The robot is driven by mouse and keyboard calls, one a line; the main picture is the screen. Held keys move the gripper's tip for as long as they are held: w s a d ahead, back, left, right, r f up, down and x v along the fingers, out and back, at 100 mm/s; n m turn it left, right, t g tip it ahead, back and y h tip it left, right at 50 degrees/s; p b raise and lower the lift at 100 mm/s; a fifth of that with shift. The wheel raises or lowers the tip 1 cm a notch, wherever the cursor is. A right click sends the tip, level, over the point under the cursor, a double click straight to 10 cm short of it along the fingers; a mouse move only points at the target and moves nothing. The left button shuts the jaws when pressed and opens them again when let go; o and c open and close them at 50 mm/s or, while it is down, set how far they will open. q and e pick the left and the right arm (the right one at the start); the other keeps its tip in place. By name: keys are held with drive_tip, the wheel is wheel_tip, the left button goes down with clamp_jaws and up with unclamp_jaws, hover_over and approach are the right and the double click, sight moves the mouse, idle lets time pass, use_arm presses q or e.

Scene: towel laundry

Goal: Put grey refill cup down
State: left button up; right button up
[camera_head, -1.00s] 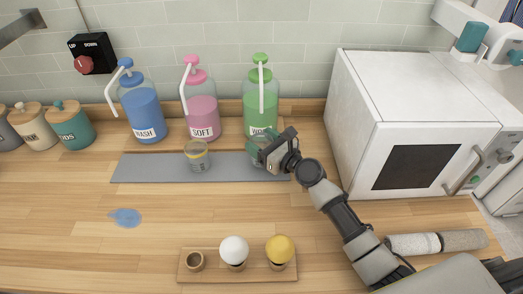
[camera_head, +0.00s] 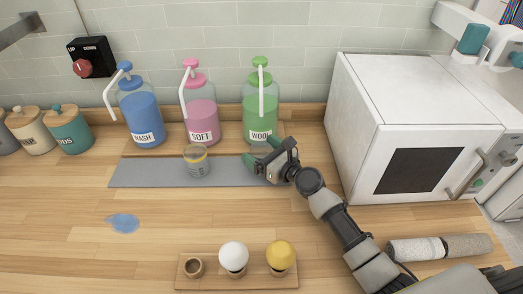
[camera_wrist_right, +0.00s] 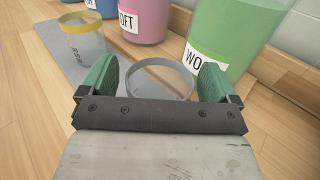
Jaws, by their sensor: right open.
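The clear grey-rimmed refill cup (camera_wrist_right: 158,80) shows in the right wrist view, upright on the grey mat (camera_head: 135,172) in front of the green WOOL bottle (camera_head: 260,112). My right gripper (camera_head: 264,158) is open. In the head view the gripper mostly hides this cup. My left gripper is not in view.
A yellow-rimmed cup (camera_head: 196,161) stands on the mat to the left. Pink SOFT (camera_head: 202,115) and blue WASH (camera_head: 141,112) bottles stand behind. A white oven-like box (camera_head: 400,120) is at the right. A wooden holder (camera_head: 208,282) is in front. A blue puddle (camera_head: 124,223) lies at left.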

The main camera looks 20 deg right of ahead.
drive_tip(key=v, duration=0.7)
drive_tip(key=shift+s+d+r, duration=0.1)
drive_tip(key=shift+s+r, duration=0.1)
drive_tip(key=shift+s, duration=0.05)
